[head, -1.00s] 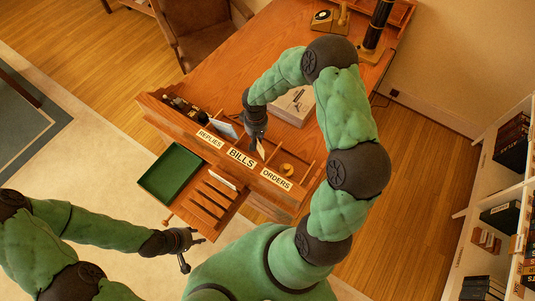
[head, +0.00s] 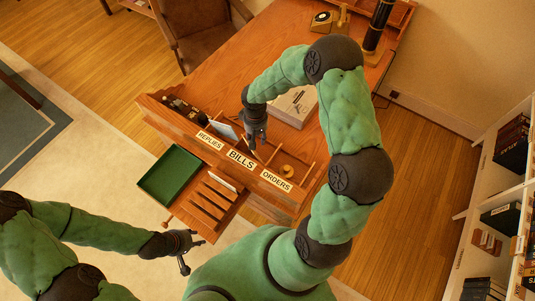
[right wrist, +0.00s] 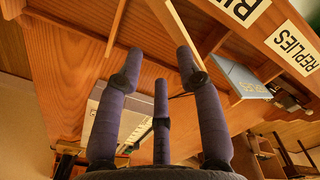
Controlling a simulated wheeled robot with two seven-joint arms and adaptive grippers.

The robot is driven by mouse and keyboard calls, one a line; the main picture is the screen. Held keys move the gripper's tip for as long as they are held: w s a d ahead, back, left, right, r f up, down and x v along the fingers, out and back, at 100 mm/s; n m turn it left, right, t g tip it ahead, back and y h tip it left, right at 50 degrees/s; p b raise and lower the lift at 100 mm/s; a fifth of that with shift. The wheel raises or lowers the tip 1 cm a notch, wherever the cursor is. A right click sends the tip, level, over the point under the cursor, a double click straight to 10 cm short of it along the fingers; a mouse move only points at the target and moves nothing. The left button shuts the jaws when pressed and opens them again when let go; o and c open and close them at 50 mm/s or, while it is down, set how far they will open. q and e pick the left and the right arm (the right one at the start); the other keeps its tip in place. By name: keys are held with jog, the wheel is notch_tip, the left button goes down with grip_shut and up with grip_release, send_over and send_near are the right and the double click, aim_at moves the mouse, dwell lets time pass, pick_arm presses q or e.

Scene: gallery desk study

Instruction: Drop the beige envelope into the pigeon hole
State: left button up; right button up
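The pigeon hole rack (head: 223,150) stands on the desk with labels REPLIES (head: 210,141), BILLS (head: 241,158) and ORDERS (head: 276,180). My right gripper (head: 253,146) points down over the section behind the BILLS label. In the right wrist view its fingers (right wrist: 155,75) are spread apart with no envelope clearly held. A pale strip (right wrist: 178,28) shows beyond the fingertips; I cannot tell whether it is the beige envelope or a wooden divider. A blue-grey envelope (right wrist: 240,82) stands in the REPLIES section. My left gripper (head: 190,243) hangs low, its fingers apart, away from the rack.
A green tray (head: 171,175) and a slotted wooden rack (head: 208,203) holding a white envelope (head: 223,179) lie in front. A box (head: 294,106) sits on the desk behind.

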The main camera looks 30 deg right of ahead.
notch_tip(320, 180, up, 10)
dwell(0.4)
jog(key=shift+f, duration=0.15)
